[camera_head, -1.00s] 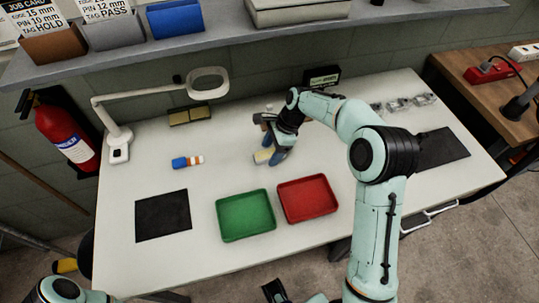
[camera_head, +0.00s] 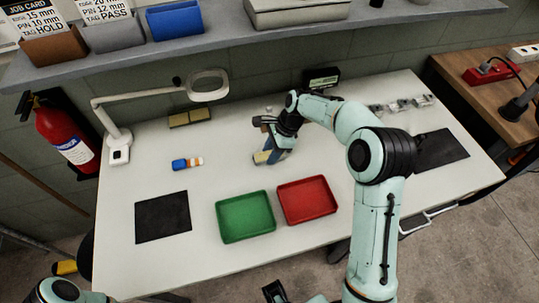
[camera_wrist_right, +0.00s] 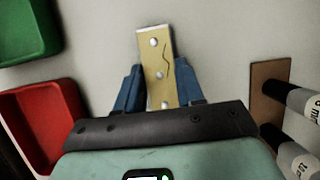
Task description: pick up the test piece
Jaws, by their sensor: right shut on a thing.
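The test piece (camera_wrist_right: 155,62) is a tan-yellow strip with several round rivet heads and a dark, crack-like line along one side. My right gripper (camera_wrist_right: 155,85) is shut on it, with a blue finger on each side. In the head view the right gripper (camera_head: 268,157) is at the middle of the table, behind the trays, and the test piece (camera_head: 261,157) shows as a small tan patch at the fingertips. I cannot tell whether it touches the tabletop.
A green tray (camera_head: 246,236) and a red tray (camera_head: 308,220) stand in front of the gripper. A blue, white and orange item (camera_head: 187,163) lies to the left. Dark mats (camera_head: 163,218) lie at both sides. A magnifier lamp (camera_head: 120,140) stands at the back left.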

